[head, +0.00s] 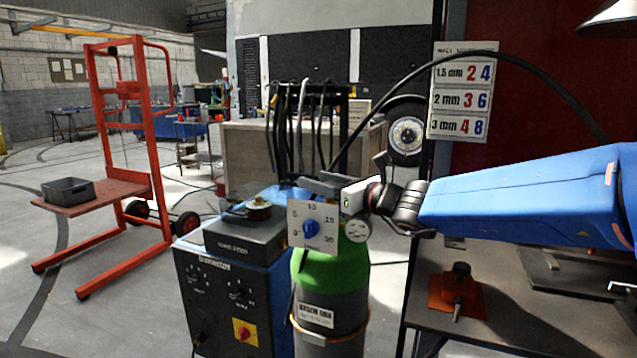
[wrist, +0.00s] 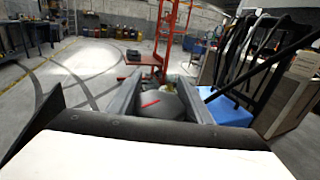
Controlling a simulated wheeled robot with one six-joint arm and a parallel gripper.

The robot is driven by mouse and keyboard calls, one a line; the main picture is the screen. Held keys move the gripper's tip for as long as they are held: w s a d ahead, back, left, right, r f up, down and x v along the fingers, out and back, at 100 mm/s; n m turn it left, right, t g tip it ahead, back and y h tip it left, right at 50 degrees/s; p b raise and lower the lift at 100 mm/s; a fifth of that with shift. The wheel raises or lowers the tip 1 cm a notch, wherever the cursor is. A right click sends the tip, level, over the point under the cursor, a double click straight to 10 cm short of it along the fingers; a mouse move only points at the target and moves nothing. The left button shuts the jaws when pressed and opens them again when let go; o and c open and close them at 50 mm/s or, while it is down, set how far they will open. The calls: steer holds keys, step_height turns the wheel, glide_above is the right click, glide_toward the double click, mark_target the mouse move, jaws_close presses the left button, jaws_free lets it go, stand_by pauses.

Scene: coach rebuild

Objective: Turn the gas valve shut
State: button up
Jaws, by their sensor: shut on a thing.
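The gas bottle (head: 330,285) has a green shoulder and a label reading like "argon mix". In front of its top is a white dial plate (head: 325,240) with a blue knob (head: 311,228) and numbers. My gripper (head: 320,182) is above the dial, at the top of the bottle, with the arm coming in from the right. In the wrist view, my gripper's jaws (wrist: 160,85) are on either side of a grey rounded piece with a red mark, seemingly the gas valve (wrist: 165,108). The jaws are shut on it. The head view mostly hides the valve behind the gripper.
A blue welding machine (head: 220,300) stands left of the bottle, with a dark box (head: 245,238) on top. Black hoses (head: 300,130) hang behind. A metal bench (head: 510,310) is at right. An orange lift trolley (head: 145,150) stands on open floor at left.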

steer(key=shift+w+m+t+h, duration=0.1)
steer(key=shift+m+t+h, duration=0.2)
steer(key=o, duration=1.1)
steer(key=shift+c, duration=0.2)
steer(key=v, duration=1.7)
steer(key=shift+d, duration=0.25)
